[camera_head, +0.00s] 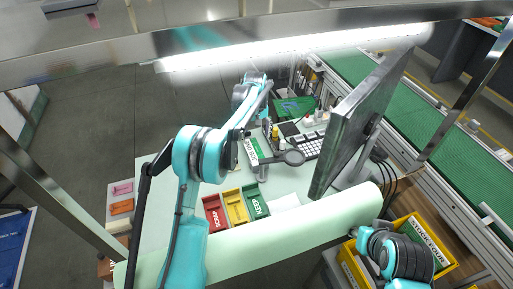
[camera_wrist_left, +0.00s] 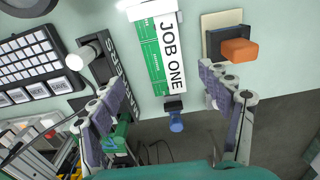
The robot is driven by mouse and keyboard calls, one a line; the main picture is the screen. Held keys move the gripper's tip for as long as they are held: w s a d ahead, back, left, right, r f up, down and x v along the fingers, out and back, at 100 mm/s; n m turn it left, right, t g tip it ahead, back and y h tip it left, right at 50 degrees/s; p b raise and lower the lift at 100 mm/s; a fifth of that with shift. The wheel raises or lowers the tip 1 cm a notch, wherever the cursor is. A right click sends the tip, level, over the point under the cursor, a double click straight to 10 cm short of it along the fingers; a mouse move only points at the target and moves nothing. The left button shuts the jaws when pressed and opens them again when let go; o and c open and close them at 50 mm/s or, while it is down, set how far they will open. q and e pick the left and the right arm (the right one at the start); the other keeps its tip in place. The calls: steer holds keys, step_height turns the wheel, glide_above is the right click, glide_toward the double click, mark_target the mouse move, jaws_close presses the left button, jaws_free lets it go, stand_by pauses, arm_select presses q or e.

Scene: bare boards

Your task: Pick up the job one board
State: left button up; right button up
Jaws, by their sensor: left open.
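The job one board (camera_wrist_left: 160,55) is a narrow green and white strip with a white label reading JOB ONE. It lies on the pale tabletop, and in the head view it shows (camera_head: 252,149) just left of the keyboard. My left gripper (camera_head: 254,124) is over the far side of the table, partly hidden by my own arm. In the left wrist view its two fingers (camera_wrist_left: 162,78) are spread wide, one on each side of the board, with nothing held. I cannot tell its height above the board. Of my right arm only links show, at the lower right; its gripper is out of view.
Red, yellow and green trays (camera_head: 235,207) and a monitor (camera_head: 357,125) stand nearer.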

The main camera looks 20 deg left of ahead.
mark_target(256, 153)
arm_select(q)
step_height(256, 153, down, 2)
steer(key=shift+s+f, duration=0.1)
steer(key=shift+s, duration=0.05)
steer(key=f+b, duration=0.1)
steer(key=f, duration=0.1)
steer(key=s+f+b, duration=0.1)
steer(key=f, duration=0.1)
steer(key=shift+d+f, duration=0.1)
steer(key=shift+d, duration=0.05)
steer(key=shift+f+b, duration=0.3)
steer(key=shift+f, duration=0.2)
steer(key=shift+r, duration=0.1)
steer(key=shift+c, duration=0.6)
steer(key=c, duration=1.4)
